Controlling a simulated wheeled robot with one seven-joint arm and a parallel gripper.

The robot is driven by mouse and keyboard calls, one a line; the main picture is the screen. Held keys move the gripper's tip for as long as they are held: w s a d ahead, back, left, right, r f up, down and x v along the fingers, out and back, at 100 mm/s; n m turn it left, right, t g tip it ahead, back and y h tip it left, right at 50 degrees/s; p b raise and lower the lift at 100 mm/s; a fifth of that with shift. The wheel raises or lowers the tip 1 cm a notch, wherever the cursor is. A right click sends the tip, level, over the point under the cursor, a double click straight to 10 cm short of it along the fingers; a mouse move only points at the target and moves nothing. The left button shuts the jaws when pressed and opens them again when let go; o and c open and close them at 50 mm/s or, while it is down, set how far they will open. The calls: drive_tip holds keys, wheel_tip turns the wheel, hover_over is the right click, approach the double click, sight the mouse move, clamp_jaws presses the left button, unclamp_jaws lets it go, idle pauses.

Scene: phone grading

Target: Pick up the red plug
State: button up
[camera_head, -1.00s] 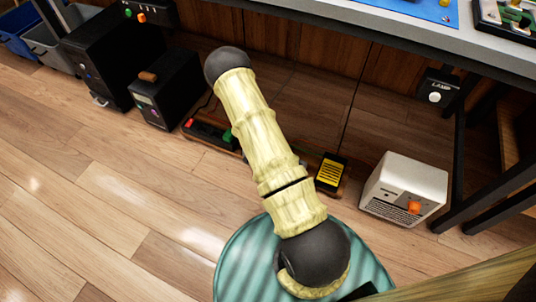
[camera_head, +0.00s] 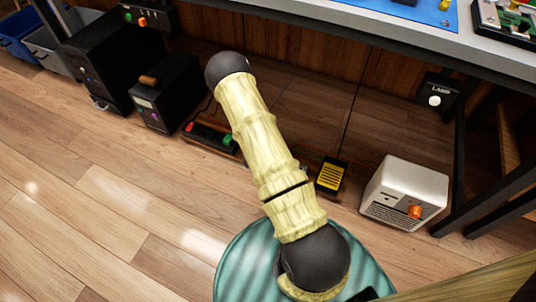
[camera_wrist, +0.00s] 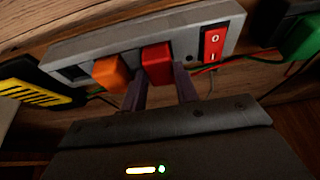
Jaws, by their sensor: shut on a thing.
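The red plug (camera_wrist: 157,62) stands in a grey power strip (camera_wrist: 115,43) in the wrist view, beside an orange plug (camera_wrist: 110,73). My gripper (camera_wrist: 161,82) has one finger on each side of the red plug and is shut on it. I cannot tell whether the plug is fully seated in its socket. In the head view my arm covers the gripper and the plug.
A red rocker switch (camera_wrist: 213,43) sits on the strip. A black-and-yellow box (camera_head: 331,175) and a white box with an orange knob (camera_head: 404,192) stand to the right. A green plug (camera_head: 228,139) is left of my arm. A workbench (camera_head: 400,37) overhangs; open floor lies front left.

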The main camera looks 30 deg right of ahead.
wheel_tip(320, 180, up, 10)
drive_tip(key=p, duration=0.6)
drive_tip(key=shift+r, duration=0.1)
idle(0.3)
drive_tip(key=a+r+n+y+p, duration=0.1)
drive_tip(key=a+r+n+p, duration=0.4)
drive_tip(key=r, duration=0.9)
drive_tip(key=s+a+r+n+t+y+p, duration=0.1)
drive_tip(key=a+r+n+y+p, duration=0.1)
drive_tip(key=a+r+n+p, duration=0.3)
drive_tip(key=a+r+p, duration=0.4)
drive_tip(key=r, duration=0.5)
drive_tip(key=shift+s+a+t+y, duration=0.3)
drive_tip(key=shift+a, duration=0.1)
drive_tip(key=shift+f, duration=0.1)
